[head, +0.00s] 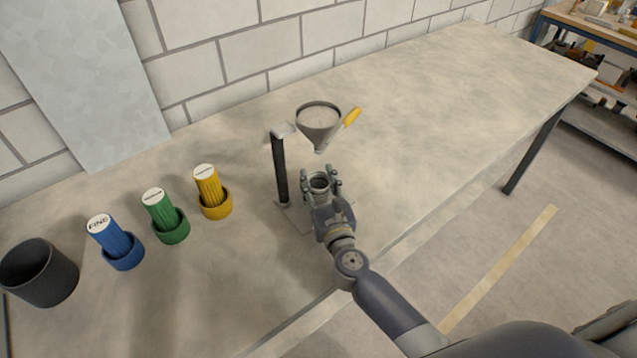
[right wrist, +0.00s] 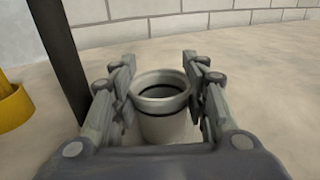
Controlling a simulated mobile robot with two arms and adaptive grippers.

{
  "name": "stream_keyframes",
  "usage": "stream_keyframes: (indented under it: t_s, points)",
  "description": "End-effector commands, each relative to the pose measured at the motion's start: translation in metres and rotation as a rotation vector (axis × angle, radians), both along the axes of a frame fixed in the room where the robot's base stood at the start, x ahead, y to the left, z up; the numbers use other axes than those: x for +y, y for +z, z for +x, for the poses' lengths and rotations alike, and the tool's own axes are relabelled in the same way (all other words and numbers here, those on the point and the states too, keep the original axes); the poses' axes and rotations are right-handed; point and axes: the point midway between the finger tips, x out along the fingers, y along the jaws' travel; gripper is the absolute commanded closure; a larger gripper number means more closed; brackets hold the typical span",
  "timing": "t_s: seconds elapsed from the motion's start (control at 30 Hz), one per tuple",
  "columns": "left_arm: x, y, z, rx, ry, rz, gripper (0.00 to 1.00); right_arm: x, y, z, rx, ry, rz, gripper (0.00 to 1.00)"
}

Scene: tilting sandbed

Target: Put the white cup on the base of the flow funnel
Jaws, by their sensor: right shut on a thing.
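The white cup (right wrist: 163,105) is between the fingers of my right gripper (right wrist: 163,92) in the right wrist view, upright with its open rim facing up. In the head view my right gripper (head: 320,181) is shut on the cup (head: 319,183), just below the funnel's spout. The flow funnel (head: 319,122) is a grey cone with a yellow handle, carried by a dark post (head: 280,168). Its flat base (head: 294,221) shows partly beside the gripper. Whether the cup touches the base is hidden by the gripper. My left gripper is not in view.
Blue (head: 115,243), green (head: 165,217) and yellow (head: 210,193) ribbed containers in round holders stand left of the funnel. A dark bin (head: 39,272) is at the far left. The table (head: 430,110) is clear to the right, with a wall behind.

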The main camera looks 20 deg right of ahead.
Motion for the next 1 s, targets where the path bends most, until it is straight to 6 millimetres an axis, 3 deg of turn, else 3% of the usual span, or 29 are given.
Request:
stream_keyframes:
  t_s: [0.33, 0.37, 0.43, 0.87, 1.0]
  points:
    - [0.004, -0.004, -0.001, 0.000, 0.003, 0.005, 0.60, 0.000, -0.004, 0.000, -0.001, 0.000, 0.000, 0.79]
    - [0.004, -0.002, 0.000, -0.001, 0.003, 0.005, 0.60, 0.000, -0.002, 0.000, -0.001, 0.000, 0.000, 0.52]
    - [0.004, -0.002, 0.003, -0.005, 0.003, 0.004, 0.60, 0.000, -0.002, 0.000, 0.000, 0.000, 0.000, 0.39]
    - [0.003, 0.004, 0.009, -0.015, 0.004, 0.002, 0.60, 0.000, 0.004, 0.000, -0.001, 0.000, -0.001, 0.39]
    - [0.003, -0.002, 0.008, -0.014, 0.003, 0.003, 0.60, 0.001, -0.001, -0.021, 0.001, 0.001, 0.001, 0.39]
